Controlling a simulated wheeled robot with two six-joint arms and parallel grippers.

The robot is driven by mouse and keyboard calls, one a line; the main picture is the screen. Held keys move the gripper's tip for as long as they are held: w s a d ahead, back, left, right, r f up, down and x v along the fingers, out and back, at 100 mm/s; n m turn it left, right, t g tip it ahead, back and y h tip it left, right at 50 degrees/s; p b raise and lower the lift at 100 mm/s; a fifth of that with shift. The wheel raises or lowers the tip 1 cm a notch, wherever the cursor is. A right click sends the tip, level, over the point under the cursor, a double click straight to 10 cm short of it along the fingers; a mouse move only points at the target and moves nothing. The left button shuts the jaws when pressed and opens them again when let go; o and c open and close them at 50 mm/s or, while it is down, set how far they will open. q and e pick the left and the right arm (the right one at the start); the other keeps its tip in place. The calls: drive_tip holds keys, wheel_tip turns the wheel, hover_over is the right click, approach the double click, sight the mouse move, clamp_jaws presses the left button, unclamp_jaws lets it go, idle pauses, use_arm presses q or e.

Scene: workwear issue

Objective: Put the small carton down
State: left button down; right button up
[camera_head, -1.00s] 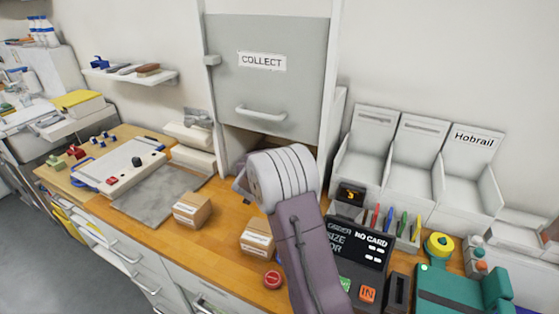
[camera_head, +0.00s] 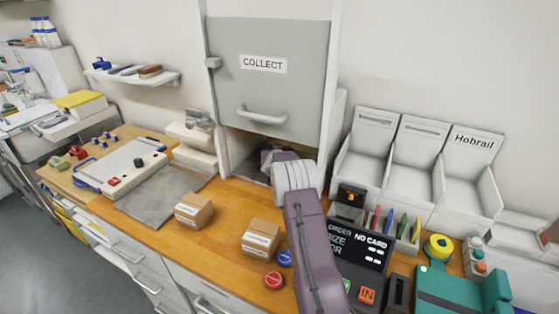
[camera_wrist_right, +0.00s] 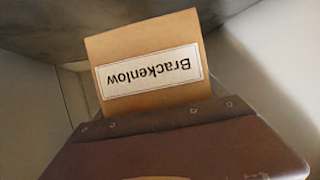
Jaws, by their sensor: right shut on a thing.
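My right gripper (camera_head: 268,157) reaches into the low opening under the grey COLLECT door (camera_head: 275,80), and my forearm partly covers it. In the right wrist view the gripper (camera_wrist_right: 160,112) is shut on a small brown carton (camera_wrist_right: 125,48) with a white label reading "Brackenlow", upside down in the picture. The carton is inside a pale-walled space; whether it touches the floor there I cannot tell. It is hidden in the head view. My left gripper is not in view.
Two other labelled cartons stand on the wooden bench, one left (camera_head: 193,210) and one nearer the middle (camera_head: 261,238). A red button (camera_head: 274,281) and a blue button (camera_head: 285,258) are beside my arm.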

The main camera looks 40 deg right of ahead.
wheel_tip(320, 180, down, 3)
drive_tip(key=shift+d+f, duration=0.15)
drive_tip(key=shift+w+d+f, duration=0.1)
drive_tip(key=shift+w+f, duration=0.05)
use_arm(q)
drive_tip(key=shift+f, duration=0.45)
use_arm(e)
drive_tip(key=o, duration=1.5)
drive_tip(key=shift+f, duration=0.15)
drive_tip(key=shift+r, duration=0.2)
use_arm(q)
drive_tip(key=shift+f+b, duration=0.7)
drive_tip(key=shift+b, duration=0.1)
use_arm(e)
drive_tip(key=v, duration=1.2)
